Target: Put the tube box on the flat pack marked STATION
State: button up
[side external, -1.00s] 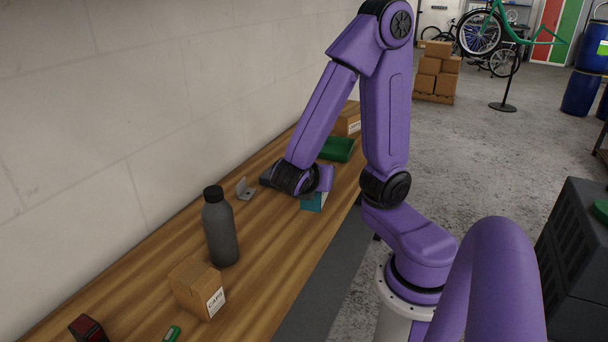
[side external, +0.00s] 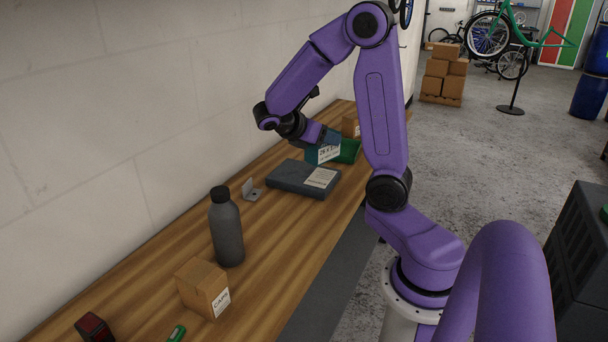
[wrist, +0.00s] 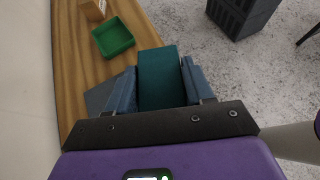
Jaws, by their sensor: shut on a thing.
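The tube box, a teal box (side external: 323,154) with a white label, is in my gripper (side external: 328,138). In the wrist view the teal box (wrist: 160,75) sits between the two blue-grey fingers of my gripper (wrist: 160,88). It appears raised above the table, at the far side of a dark grey flat pack (side external: 292,179). The flat pack lies flat on the bench with a white label that is too small to read. In the wrist view only a corner of the flat pack (wrist: 97,98) shows beside the left finger.
A green tray (side external: 349,152) and a cardboard box (side external: 350,127) stand beyond the flat pack. A metal bracket (side external: 252,191), a grey bottle (side external: 226,230), a CAPS box (side external: 203,288), a red item (side external: 94,328) and a green item (side external: 177,334) stand nearer. The wall borders the wooden bench (side external: 255,268).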

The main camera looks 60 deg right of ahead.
jog(key=shift+d+r+g, duration=0.2)
jog(key=shift+d+g, duration=0.1)
jog(key=shift+d, duration=0.5)
jog(key=shift+d+m, duration=0.25)
jog(key=shift+m, duration=0.05)
jog(key=w+d+f, duration=0.4)
jog(key=w+d, duration=0.1)
jog(key=w, duration=0.2)
send_over(304, 173)
jog(key=shift+a+f, duration=0.1)
jog(key=shift+f, duration=4.4)
jog(key=o, duration=1.1)
jog(key=shift+s+f, duration=0.1)
jog(key=shift+f, duration=0.05)
jog(key=shift+o, duration=0.2)
